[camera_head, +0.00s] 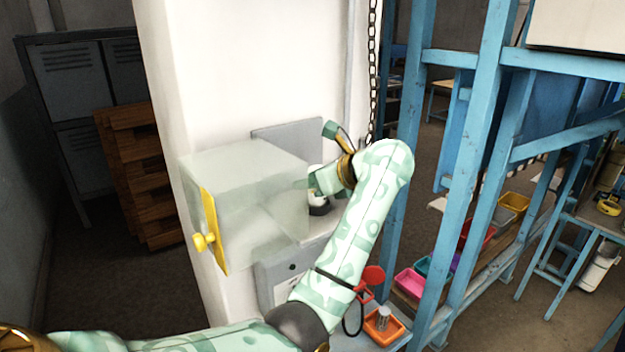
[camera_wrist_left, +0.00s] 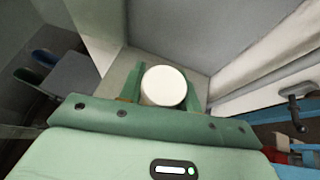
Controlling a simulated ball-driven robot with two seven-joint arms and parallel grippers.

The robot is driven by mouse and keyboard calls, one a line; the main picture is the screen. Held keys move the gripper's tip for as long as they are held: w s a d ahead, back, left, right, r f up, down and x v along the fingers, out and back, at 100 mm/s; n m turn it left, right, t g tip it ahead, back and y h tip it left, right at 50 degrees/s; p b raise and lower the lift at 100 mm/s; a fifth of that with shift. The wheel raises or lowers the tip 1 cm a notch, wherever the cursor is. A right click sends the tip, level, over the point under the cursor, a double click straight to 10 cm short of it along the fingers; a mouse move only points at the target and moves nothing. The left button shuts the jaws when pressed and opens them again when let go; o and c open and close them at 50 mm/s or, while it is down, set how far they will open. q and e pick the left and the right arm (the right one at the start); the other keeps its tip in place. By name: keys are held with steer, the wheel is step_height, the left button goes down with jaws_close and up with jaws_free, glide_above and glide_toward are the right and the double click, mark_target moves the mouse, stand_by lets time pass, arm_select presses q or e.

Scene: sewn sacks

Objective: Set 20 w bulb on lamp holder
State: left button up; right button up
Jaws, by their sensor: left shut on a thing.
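In the left wrist view, my left gripper (camera_wrist_left: 163,100) is shut on a round white thing, which looks like the bulb (camera_wrist_left: 164,84). Its pale top faces the camera, and any marking on it cannot be read. In the head view my left gripper (camera_head: 319,196) is at the right side of a clear box, close to the grey panel on the white pillar. A dark round part (camera_head: 319,208) shows just below the hand; I cannot tell if it is the lamp holder. The bulb's lower end is hidden. My right gripper is not in view.
The clear box (camera_head: 250,185) with a yellow-handled end plate (camera_head: 212,232) stands out from the pillar (camera_head: 230,70). A chain (camera_head: 373,70) hangs close to my arm. Blue frame posts (camera_head: 475,150) stand at right. An orange tray (camera_head: 384,333) with a metal cylinder is below.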

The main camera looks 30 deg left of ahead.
mark_target(321, 203)
arm_select(q)
steer(key=shift+f, duration=0.15)
steer(key=o, duration=0.7)
steer(key=shift+p+v, duration=0.95)
steer(key=shift+v, duration=0.65)
steer(key=p+v, duration=0.3)
steer(key=v, duration=0.5)
steer(key=shift+p, duration=0.3)
